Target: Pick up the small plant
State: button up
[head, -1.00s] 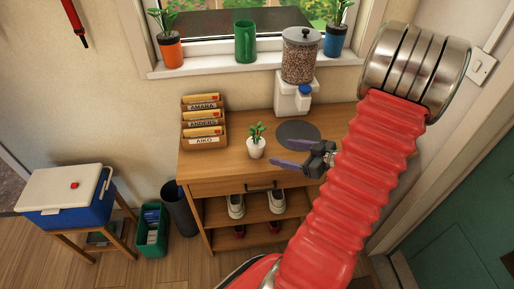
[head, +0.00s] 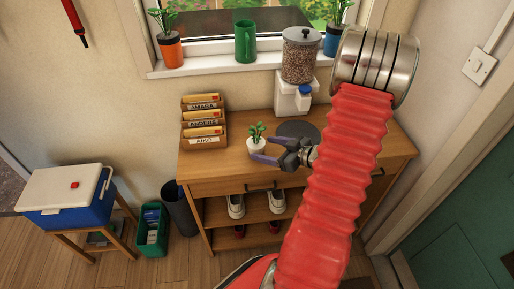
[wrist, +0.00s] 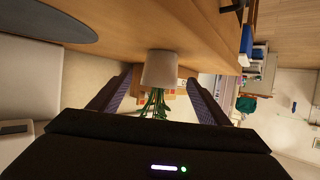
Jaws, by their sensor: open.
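The small plant (head: 256,145), green leaves in a white pot, stands upright on the wooden cabinet top (head: 350,158). My gripper (head: 262,149) is open at the right side of the pot, its purple-grey fingers pointing left towards it. In the wrist view the white pot (wrist: 160,70) shows between and just beyond the two finger ends of my gripper (wrist: 163,85), with its leaves partly hidden behind the gripper body. I cannot tell whether a finger touches the pot.
A dark round mat (head: 298,131) lies behind my gripper. A grain dispenser (head: 300,62) stands at the back, and a letter rack (head: 203,122) stands left of the plant. The cabinet top in front of the plant is clear.

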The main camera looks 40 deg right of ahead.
aim_at(256, 147)
jog(key=shift+w, duration=0.1)
jog(key=shift+x, duration=2.5)
jog(key=shift+f, duration=0.15)
jog(key=shift+c, duration=0.3)
jog(key=c, duration=1.2)
jog(key=shift+o, duration=0.2)
jog(key=shift+r, duration=5)
